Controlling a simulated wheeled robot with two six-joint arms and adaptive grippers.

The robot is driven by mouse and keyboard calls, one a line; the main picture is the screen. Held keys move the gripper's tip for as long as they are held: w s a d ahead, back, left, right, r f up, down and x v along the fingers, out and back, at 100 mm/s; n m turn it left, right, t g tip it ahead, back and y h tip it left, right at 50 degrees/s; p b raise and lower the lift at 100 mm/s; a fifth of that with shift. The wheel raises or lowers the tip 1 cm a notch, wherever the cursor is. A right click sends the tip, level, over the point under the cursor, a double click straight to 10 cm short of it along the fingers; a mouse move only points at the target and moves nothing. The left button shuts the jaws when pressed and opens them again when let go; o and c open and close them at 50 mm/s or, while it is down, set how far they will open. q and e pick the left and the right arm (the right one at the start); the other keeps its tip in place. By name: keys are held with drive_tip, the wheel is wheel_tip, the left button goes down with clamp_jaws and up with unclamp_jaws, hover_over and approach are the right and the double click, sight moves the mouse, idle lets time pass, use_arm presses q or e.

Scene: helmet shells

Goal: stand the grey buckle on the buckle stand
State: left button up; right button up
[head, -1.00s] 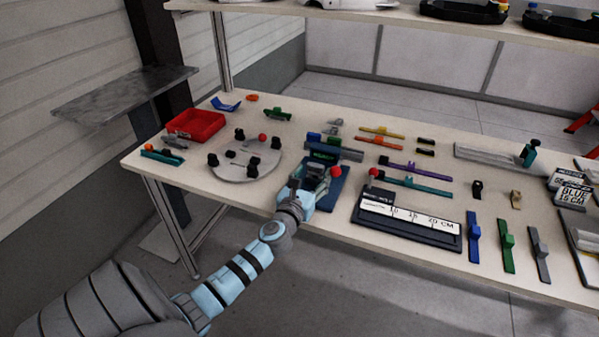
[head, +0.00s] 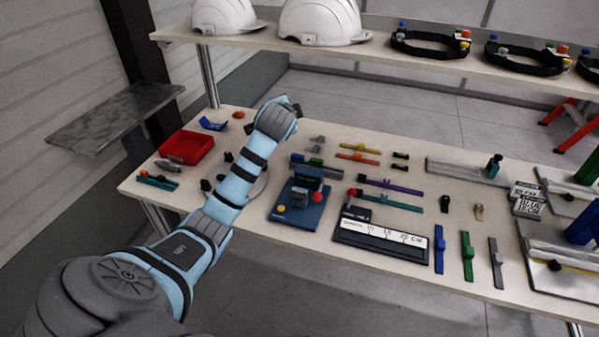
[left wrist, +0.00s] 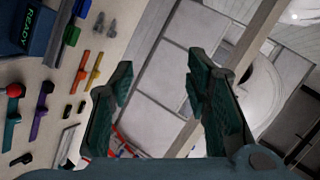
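My left gripper (left wrist: 160,95) is open in the left wrist view, its dark green fingers wide apart with nothing between them. In the head view, my wrist mostly hides it, raised above the back of the table. A grey block (head: 299,197) sits on the blue fixture with a lit display (head: 290,213); I cannot tell whether it is the grey buckle. Two small grey pieces (head: 317,140) lie farther back and also show in the left wrist view (left wrist: 105,26). A grey rail (head: 325,172) bearing blue and green blocks, possibly the buckle stand, is behind the fixture. My right gripper is not in view.
A red tray (head: 186,147) stands at the left, near a round plate partly hidden by my arm. Coloured strips (head: 390,187) and a ruler board (head: 383,238) lie to the right. A shelf (head: 390,52) with white helmets (head: 320,22) and black bands runs above the table's back.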

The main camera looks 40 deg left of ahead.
use_arm(q)
drive_tip(key=s+d+f+n+g+h, duration=0.2)
drive_tip(key=d+f+n+g+h, duration=0.1)
drive_tip(key=f+n+h, duration=0.15)
drive_tip(key=n+g+h+b, duration=0.1)
drive_tip(key=n+g+h, duration=0.15)
drive_tip(key=n, duration=0.35)
approach(298, 191)
drive_tip(key=shift+g+y, duration=0.35)
drive_tip(key=shift+y, duration=0.05)
drive_tip(key=b+x, duration=0.1)
drive_tip(key=x, duration=0.2)
drive_tip(key=b+x, duration=0.1)
drive_tip(key=x, duration=0.2)
drive_tip(key=d+b+x, duration=0.1)
drive_tip(key=x, duration=0.3)
drive_tip(key=shift+w, duration=0.3)
drive_tip(key=shift+w+a+r, duration=0.1)
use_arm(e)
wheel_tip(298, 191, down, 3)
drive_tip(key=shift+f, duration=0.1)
use_arm(q)
drive_tip(key=c, duration=0.7)
